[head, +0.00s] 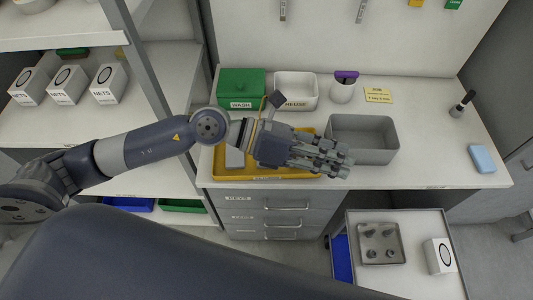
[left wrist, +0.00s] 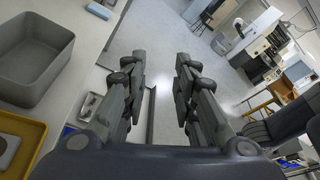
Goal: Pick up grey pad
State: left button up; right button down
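A light grey pad (head: 234,157) lies in the yellow tray (head: 290,175) on the worktop, at the tray's left end. My left gripper (head: 340,158) reaches over the tray, with its fingers pointing right, past the pad and near the grey bin. The hand and forearm hide much of the tray. In the left wrist view, my left gripper (left wrist: 160,65) is open, with nothing between its fingers. A grey piece (left wrist: 8,148) shows in the yellow tray (left wrist: 30,132) at that view's left edge. My right gripper is not in view.
An empty grey bin (head: 375,157) stands right of the tray. Behind are a green WASH box (head: 241,85), a white REUSE box (head: 296,90) and a purple-topped container (head: 343,88). A blue pad (head: 482,158) lies far right. A cart (head: 410,225) stands below.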

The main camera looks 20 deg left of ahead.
pick_arm(q)
jog(key=w+a+f+m+g+y, duration=0.1)
jog(key=w+a+f+m+y, duration=0.15)
jog(key=a+f+y, duration=0.5)
jog(key=m+y, duration=0.2)
jog(key=y, duration=0.1)
send_near(267, 175)
jog(key=p+x, duration=0.1)
jog(key=x, duration=0.1)
jog(key=shift+d+f+n, duration=0.15)
jog(key=shift+f+n, duration=0.1)
jog(key=shift+f, duration=0.1)
jog(key=p+x, duration=0.3)
jog(key=x, duration=0.2)
jog(key=shift+w+d+f, duration=0.1)
jog(key=shift+d+f, duration=0.05)
jog(key=shift+f, duration=0.25)
grip_shut()
jog(key=shift+r, duration=0.1)
